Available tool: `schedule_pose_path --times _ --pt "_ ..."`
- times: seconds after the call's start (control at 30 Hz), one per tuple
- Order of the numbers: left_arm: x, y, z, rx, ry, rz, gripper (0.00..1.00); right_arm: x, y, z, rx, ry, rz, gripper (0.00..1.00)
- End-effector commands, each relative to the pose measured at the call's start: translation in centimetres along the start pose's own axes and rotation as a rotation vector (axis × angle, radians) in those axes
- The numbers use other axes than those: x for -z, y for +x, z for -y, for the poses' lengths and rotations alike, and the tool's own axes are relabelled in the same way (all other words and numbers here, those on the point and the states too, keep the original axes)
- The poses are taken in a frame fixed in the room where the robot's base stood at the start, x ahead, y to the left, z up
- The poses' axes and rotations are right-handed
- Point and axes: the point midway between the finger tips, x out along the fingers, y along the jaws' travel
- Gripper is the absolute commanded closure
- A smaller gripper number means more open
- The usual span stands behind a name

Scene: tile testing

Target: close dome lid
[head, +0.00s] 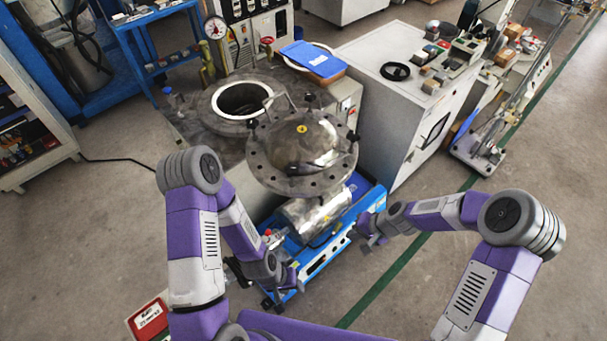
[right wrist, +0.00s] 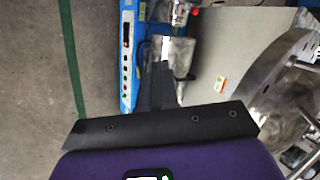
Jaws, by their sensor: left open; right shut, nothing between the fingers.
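The dome lid (head: 313,146) is a shiny metal dome with a wide bolted flange. It is swung out to the front right of the round vessel opening (head: 216,103), which is uncovered with a pale inner rim. Part of the lid's flange (right wrist: 268,85) shows at the right of the right wrist view. My left gripper (head: 293,281) is open, low in front of the blue machine, apart from the lid. My right gripper (head: 366,233) is shut and empty, to the lower right of the lid; its fingers (right wrist: 158,82) show in the right wrist view. Neither gripper touches the lid.
A blue machine with a metal cylinder (head: 312,214) stands below the lid. A white cabinet (head: 414,124) is to the right. A blue-lidded box (head: 313,58) and a pressure gauge (head: 215,28) are behind the vessel.

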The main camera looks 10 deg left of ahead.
Motion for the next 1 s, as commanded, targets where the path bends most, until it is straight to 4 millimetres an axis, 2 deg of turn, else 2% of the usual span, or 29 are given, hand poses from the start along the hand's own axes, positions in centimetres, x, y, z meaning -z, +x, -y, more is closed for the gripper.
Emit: schedule_pose_path --times 0.03,0.1,0.2,0.3,0.43,0.57,1.0 --pt "0.0 0.5 0.1 0.000 0.000 0.000 0.57 2.6 -1.6 2.9 0.055 -0.013 -0.010 1.00" --pt "0.0 0.7 0.2 0.000 0.000 0.000 0.57 4.7 -4.1 6.6 0.129 -0.034 0.000 1.00" --pt "0.1 1.0 0.4 0.000 0.000 0.000 0.57 6.5 -7.5 11.1 0.224 -0.069 0.018 1.00" --pt "0.1 1.2 0.4 0.000 0.000 0.000 0.57 7.2 -10.2 14.1 0.291 -0.100 0.033 1.00" --pt "0.1 1.3 0.5 0.000 0.000 0.000 0.57 7.4 -11.6 15.8 0.331 -0.121 0.046 1.00" --pt "0.1 1.5 0.6 0.000 0.000 0.000 0.57 7.3 -10.5 16.4 0.335 -0.123 0.051 1.00" --pt "0.1 2.8 1.1 0.000 0.000 0.000 0.57 6.7 -2.0 19.3 0.332 -0.124 0.048 1.00"
